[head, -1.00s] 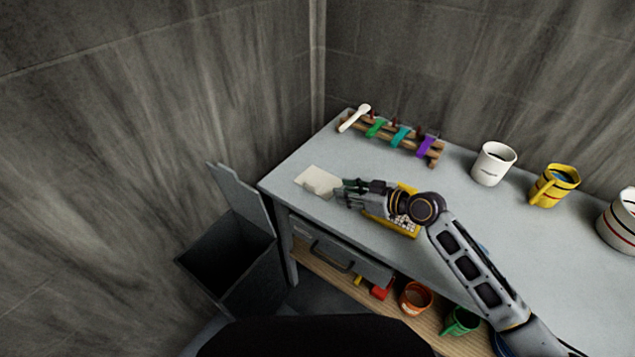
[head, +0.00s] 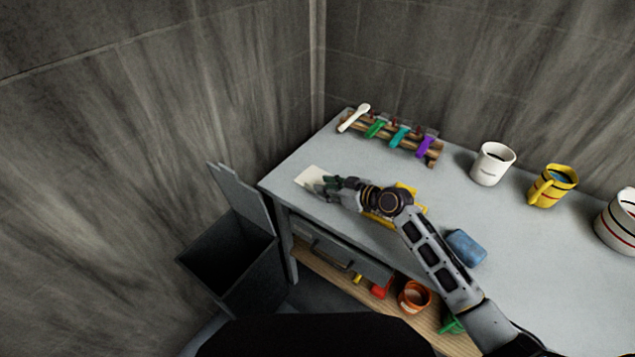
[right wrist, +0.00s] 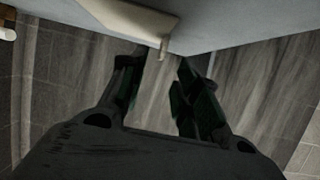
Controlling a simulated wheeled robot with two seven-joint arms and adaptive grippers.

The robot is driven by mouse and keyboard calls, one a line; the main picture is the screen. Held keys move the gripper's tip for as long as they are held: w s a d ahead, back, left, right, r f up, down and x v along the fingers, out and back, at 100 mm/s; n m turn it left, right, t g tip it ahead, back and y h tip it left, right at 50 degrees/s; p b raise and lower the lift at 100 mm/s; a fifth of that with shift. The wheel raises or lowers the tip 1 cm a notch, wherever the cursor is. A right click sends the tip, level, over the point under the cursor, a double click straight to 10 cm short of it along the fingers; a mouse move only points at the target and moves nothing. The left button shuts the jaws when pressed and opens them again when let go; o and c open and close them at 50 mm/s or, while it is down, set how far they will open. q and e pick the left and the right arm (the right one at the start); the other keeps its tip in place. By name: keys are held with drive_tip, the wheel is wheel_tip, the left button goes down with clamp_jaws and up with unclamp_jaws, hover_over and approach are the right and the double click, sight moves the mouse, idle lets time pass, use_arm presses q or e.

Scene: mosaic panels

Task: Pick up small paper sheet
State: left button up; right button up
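The small paper sheet (head: 311,174) is pale cream and lies near the left end of the grey table; part of it is hidden by my right gripper. My right gripper (head: 325,186) reaches in from the right, with its fingertips at the sheet's right side. In the right wrist view the sheet (right wrist: 130,17) is just beyond the fingertips, with a small part pointing toward the gap between them. The fingers (right wrist: 157,75) are apart with nothing held between them. I cannot tell whether a finger touches the sheet. My left gripper is not in view.
On the table (head: 300,160), a yellow tray (head: 380,219) lies under my right wrist and a blue block (head: 466,247) beside my forearm. A wooden rack (head: 410,148) with colored items stands behind. Mugs (head: 493,164) stand right. A dark bin (head: 230,262) stands left.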

sight(319, 178)
drive_tip(key=shift+w+a+f, duration=0.15)
drive_tip(key=shift+w+a, duration=0.1)
drive_tip(key=shift+a, duration=0.05)
drive_tip(key=shift+p+x, duration=0.3)
drive_tip(key=shift+x, duration=2.45)
clamp_jaws()
